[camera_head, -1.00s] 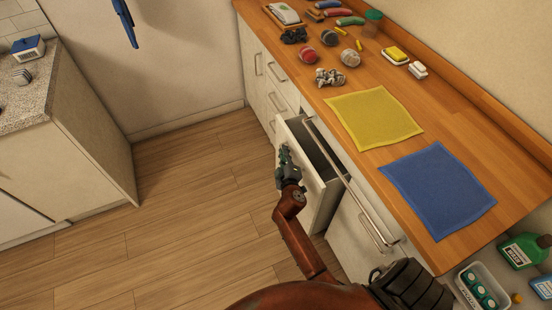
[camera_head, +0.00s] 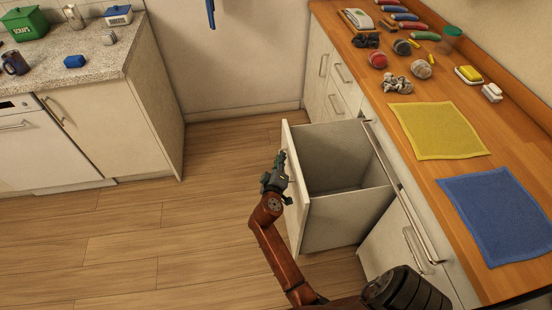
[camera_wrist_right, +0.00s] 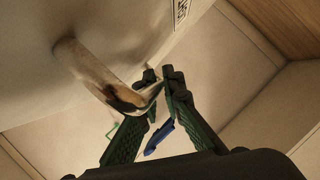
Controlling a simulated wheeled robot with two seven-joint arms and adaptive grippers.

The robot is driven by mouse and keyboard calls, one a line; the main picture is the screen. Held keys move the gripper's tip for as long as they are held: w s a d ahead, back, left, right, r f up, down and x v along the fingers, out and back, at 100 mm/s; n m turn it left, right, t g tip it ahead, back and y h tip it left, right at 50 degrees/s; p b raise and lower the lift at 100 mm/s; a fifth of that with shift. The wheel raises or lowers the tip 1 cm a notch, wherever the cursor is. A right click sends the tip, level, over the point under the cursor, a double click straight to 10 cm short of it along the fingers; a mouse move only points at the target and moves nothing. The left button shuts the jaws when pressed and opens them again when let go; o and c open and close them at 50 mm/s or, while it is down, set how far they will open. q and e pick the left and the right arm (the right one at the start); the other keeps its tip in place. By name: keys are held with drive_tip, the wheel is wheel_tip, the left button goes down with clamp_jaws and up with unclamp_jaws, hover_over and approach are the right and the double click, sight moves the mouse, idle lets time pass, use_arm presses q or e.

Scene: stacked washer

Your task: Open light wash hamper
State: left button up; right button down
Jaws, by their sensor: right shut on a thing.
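The hamper (camera_head: 335,222) is a white pull-out drawer under the wooden counter. In the right wrist view, the gripper (camera_wrist_right: 160,82) is shut on the bar handle (camera_wrist_right: 95,72) of that panel. A label (camera_wrist_right: 181,12) with dark lettering is partly cut off there. My left gripper is not in view.
The wooden counter (camera_head: 480,115) holds a yellow cloth (camera_head: 437,130), a blue cloth (camera_head: 498,213) and several small items. A closed cabinet front (camera_head: 385,255) stands beside the hamper. The wooden floor (camera_head: 160,235) to the left is clear. A stone-topped counter (camera_head: 100,57) stands at far left.

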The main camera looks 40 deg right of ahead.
drive_tip(key=shift+a+f, duration=0.15)
drive_tip(key=c, duration=2.1)
unclamp_jaws()
drive_tip(key=shift+r, duration=0.3)
wheel_tip(320, 180, up, 10)
drive_tip(key=shift+f, duration=0.15)
drive_tip(key=shift+w, duration=0.1)
